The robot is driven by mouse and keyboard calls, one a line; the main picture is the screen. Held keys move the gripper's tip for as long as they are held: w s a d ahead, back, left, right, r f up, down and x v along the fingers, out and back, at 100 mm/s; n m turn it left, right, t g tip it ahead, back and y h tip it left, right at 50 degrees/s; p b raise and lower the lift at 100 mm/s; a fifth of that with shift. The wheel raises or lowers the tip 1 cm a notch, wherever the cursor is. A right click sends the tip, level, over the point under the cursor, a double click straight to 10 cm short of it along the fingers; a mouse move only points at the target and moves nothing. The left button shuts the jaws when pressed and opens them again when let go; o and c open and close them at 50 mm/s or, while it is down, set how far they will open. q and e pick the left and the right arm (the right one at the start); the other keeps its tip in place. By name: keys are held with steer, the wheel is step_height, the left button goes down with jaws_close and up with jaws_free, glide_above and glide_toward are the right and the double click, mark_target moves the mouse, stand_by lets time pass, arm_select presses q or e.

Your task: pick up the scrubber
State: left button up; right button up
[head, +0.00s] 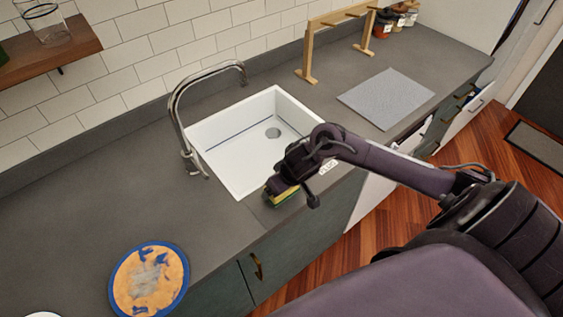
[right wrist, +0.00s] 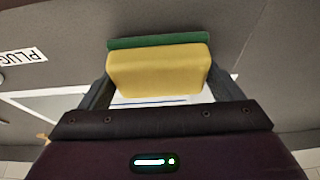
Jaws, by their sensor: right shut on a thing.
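The scrubber, a yellow sponge block with a green layer, shows in the head view (head: 284,197) at the counter's front, just in front of the sink. My right gripper (head: 278,188) is shut on it. In the right wrist view the scrubber (right wrist: 158,72) sits between the two fingers, one at each end, its yellow side towards the camera and the green layer beyond. Whether it touches the counter cannot be told. My left gripper is not in view.
The white sink (head: 235,150) with its curved faucet (head: 178,115) is just behind the gripper. A round blue-rimmed board (head: 183,278) lies at the front left. A grey mat (head: 386,98) and wooden rack (head: 307,62) are at the right. The left counter (head: 90,215) is mostly clear.

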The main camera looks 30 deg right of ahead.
step_height(320, 180, up, 19)
steer(key=p, duration=0.6)
steer(key=shift+f, duration=0.15)
stand_by(0.5)
